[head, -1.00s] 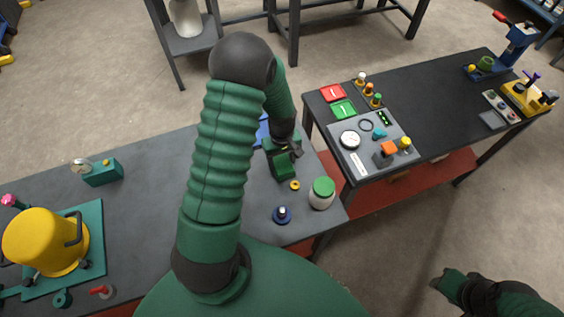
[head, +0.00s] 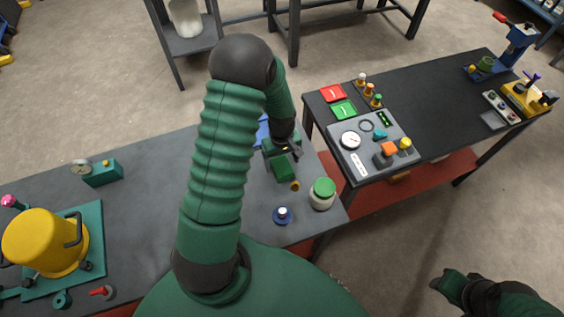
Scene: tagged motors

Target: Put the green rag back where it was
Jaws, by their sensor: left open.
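My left gripper (head: 285,155) is open above the near bench's right part, well left of the green square. A green block-like shape (head: 284,170) shows right below its jaws; I cannot tell whether it is a separate thing or touches them. My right gripper (head: 445,284) is at the lower right over the floor, away from both benches; its jaws are unclear.
A grey panel with a gauge (head: 372,145) lies in front of the green square. A gap separates the benches.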

